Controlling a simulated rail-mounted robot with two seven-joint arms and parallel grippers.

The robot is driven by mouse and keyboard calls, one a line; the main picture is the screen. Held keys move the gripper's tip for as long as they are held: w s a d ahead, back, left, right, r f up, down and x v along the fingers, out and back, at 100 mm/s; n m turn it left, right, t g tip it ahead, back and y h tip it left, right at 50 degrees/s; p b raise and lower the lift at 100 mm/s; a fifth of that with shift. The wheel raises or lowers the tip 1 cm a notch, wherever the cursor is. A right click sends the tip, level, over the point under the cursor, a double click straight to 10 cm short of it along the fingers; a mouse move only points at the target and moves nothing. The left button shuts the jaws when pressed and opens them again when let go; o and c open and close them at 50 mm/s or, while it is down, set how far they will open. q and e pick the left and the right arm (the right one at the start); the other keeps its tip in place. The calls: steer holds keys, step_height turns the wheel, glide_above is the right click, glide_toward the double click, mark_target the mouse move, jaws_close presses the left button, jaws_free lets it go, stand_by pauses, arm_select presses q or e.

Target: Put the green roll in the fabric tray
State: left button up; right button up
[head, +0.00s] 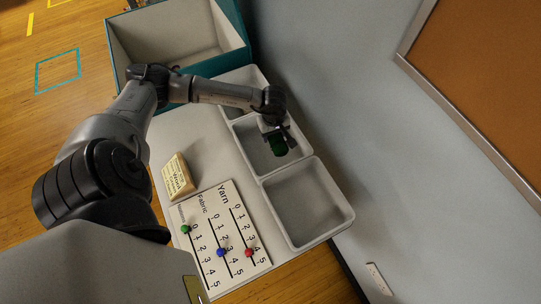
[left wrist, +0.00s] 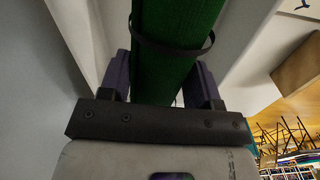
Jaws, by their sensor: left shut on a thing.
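The green roll (head: 279,147) is held by my left gripper (head: 277,133) over or inside the middle of three pale trays (head: 249,151). I cannot tell whether it touches the tray floor. In the left wrist view the green roll (left wrist: 176,30), with a dark band around it, fills the space between the two fingers of my left gripper (left wrist: 161,78). The roll's far end is cut off there. No label shows on the trays, so I cannot tell which is the fabric tray. My right gripper is not in view.
An empty tray (head: 339,228) sits nearer, and a partly hidden tray (head: 247,77) farther. A teal-edged bin (head: 112,45) stands at the back. A counter board (head: 232,261) with coloured beads and a small cream block (head: 178,178) lie left of the trays. A wall rises at right.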

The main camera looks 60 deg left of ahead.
arm_select(q)
steer(key=shift+a+f+n+b, duration=0.45)
steer(key=shift+a+f, duration=0.35)
steer(key=shift+f, duration=0.25)
step_height(320, 180, down, 6)
steer(key=shift+a+r+b, duration=0.1)
steer(key=shift+r+b, duration=0.05)
steer(key=shift+b, duration=0.15)
steer(key=shift+f, duration=2.15)
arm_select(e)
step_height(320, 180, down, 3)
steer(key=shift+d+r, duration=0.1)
arm_select(q)
steer(key=shift+b, duration=0.35)
steer(key=o, duration=1)
steer(key=shift+f, duration=0.1)
steer(key=shift+c, duration=0.2)
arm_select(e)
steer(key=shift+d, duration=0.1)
